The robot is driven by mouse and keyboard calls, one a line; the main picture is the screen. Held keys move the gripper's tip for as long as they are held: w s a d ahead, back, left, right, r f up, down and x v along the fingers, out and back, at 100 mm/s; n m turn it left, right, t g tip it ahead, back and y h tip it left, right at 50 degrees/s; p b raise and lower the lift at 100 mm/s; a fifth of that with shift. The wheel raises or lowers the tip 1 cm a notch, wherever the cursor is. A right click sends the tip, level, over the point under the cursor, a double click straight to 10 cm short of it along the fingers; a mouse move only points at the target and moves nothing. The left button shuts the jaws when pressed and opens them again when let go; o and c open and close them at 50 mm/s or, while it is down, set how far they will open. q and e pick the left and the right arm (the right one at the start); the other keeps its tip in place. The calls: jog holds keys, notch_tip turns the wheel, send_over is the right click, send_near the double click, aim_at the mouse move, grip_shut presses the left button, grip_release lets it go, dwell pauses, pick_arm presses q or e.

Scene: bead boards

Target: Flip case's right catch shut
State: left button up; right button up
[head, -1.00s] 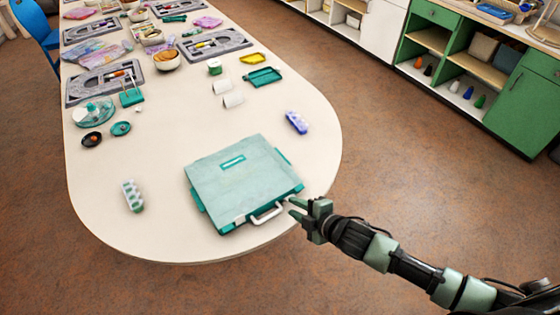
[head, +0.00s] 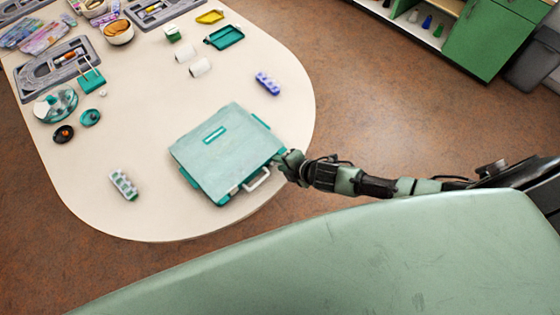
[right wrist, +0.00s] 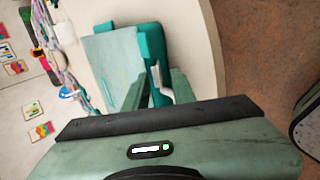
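The teal case (head: 225,145) lies closed and flat near the rounded end of the table, its white handle (head: 257,180) facing its front edge. My right gripper (head: 284,161) is at the case's right front corner, right of the handle. In the right wrist view its two fingers (right wrist: 158,88) stand apart on either side of the case's edge, with the case (right wrist: 113,62) beyond them. The right catch cannot be made out; the gripper covers that part of the edge. I cannot tell whether the fingers touch the case. My left gripper is not in view.
On the cream table (head: 160,120) a pale pill-box-like piece (head: 123,184) lies left of the case and a purple one (head: 267,84) behind it. White rolls (head: 200,66), a teal tray (head: 224,37) and grey boards (head: 55,66) lie farther back. Table around the case is clear.

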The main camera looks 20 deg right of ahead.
jog(key=shift+w+a+f, duration=0.1)
jog(key=shift+w+f, duration=0.1)
grip_shut()
jog(key=p, duration=0.2)
jog(key=r+g+p, duration=0.1)
jog(key=p, duration=0.1)
jog(key=shift+w+a+r+h, duration=0.1)
jog(key=shift+w+r+h, duration=0.1)
jog(key=shift+w+h, duration=0.1)
jog(key=shift+w+a+f+g, duration=0.1)
jog(key=shift+w+f+g, duration=0.1)
jog(key=shift+g, duration=0.5)
jog(key=shift+s+f+h, duration=0.15)
jog(key=shift+h, duration=0.15)
